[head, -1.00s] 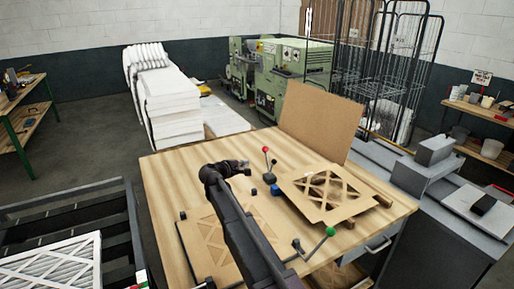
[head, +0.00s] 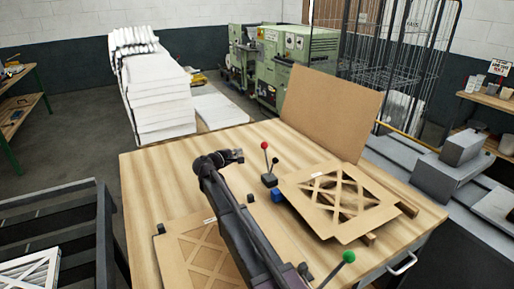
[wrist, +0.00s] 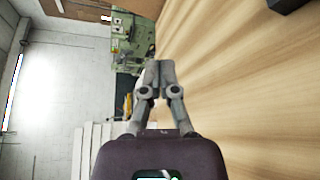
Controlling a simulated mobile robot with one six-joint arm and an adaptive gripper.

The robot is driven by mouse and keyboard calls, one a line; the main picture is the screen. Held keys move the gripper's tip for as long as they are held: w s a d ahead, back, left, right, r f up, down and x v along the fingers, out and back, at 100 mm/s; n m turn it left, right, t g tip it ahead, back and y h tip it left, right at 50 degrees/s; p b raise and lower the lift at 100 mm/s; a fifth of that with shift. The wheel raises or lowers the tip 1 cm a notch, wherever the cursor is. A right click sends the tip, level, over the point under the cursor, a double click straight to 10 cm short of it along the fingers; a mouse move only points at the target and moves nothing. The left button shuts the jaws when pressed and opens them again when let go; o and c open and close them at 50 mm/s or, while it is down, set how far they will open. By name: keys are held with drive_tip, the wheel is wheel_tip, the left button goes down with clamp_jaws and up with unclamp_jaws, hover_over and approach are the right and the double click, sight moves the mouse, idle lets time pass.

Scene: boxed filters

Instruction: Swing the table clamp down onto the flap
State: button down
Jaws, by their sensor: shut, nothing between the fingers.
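A table clamp with a red-knobbed lever (head: 265,146) stands on the wooden table, its lever upright on a dark base (head: 269,180). A second lever with a green knob (head: 348,256) stands at the near right, tilted. A cardboard piece with a lattice window (head: 338,197) lies between them, raised on wooden strips. A tall plain cardboard panel (head: 331,113) stands tilted up behind it. I cannot tell which board is the flap. My gripper (head: 239,156) is left of the red-knobbed clamp, apart from it. In the wrist view my gripper (wrist: 159,66) is shut and empty.
Another lattice cardboard piece (head: 203,250) lies at the near left, partly behind my arm. The table's far left (head: 160,175) is bare. A dark rack (head: 70,225) stands left, grey equipment (head: 445,175) right.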

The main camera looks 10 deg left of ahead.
drive_tip(key=shift+s+a+r, duration=0.1)
drive_tip(key=shift+w, duration=0.2)
drive_tip(key=w+d, duration=0.5)
drive_tip(key=d, duration=0.2)
drive_tip(key=shift+w+d, duration=0.15)
drive_tip(key=shift+d, duration=0.1)
idle(0.5)
